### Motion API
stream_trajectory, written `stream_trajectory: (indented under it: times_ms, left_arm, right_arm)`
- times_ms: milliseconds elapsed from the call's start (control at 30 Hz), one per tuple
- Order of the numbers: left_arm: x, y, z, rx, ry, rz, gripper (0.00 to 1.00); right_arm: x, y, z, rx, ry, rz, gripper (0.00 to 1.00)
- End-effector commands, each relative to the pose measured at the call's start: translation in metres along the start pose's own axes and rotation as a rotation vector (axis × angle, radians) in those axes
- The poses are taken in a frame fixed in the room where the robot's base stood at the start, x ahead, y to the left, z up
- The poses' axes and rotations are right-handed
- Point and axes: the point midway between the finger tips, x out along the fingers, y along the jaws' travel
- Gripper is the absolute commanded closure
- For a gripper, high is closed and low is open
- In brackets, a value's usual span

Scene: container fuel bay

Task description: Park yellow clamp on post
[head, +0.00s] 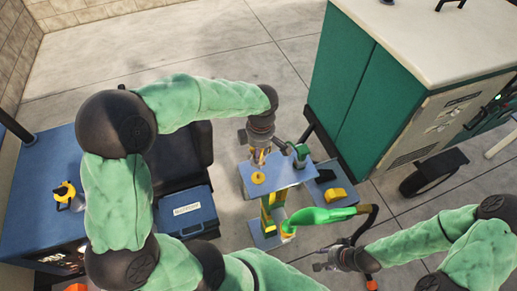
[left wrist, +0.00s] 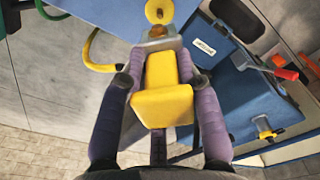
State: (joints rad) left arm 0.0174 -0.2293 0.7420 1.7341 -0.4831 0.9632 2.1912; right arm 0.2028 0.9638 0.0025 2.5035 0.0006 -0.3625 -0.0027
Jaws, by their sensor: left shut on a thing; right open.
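My left gripper (head: 260,152) is over the blue-topped stand (head: 290,174), with its fingers pointing down. In the left wrist view its purple fingers (left wrist: 161,85) are shut on the yellow clamp (left wrist: 163,105), a blocky yellow piece. In the head view the clamp is mostly hidden by the gripper. A round yellow cap (head: 258,177) sits on the stand's top close to the gripper, and also shows in the left wrist view (left wrist: 160,11). I cannot make out which part is the post. My right gripper (head: 325,266) is open, low and right of the stand.
A green nozzle (head: 320,215) with a black hose lies across the stand's lower front. A yellow block (head: 335,196) sits on the side shelf. A blue case (head: 186,211) and a blue table (head: 40,225) with a yellow-black item (head: 65,192) stand left. A green cabinet (head: 345,85) stands behind right.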

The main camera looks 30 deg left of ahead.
Motion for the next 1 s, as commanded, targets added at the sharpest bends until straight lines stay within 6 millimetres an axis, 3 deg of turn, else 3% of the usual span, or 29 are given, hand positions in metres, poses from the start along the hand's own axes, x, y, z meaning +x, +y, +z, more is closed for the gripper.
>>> stream_trajectory:
  times_ms: [500,1000]
  left_arm:
    - [0.054,0.000,0.002,0.001,0.000,0.000,1.00]
    - [0.059,0.001,0.003,0.001,0.000,0.001,1.00]
  right_arm:
    - [0.036,0.013,-0.002,0.000,0.000,0.000,0.56]
    - [0.040,0.014,-0.002,0.000,0.000,0.000,0.56]
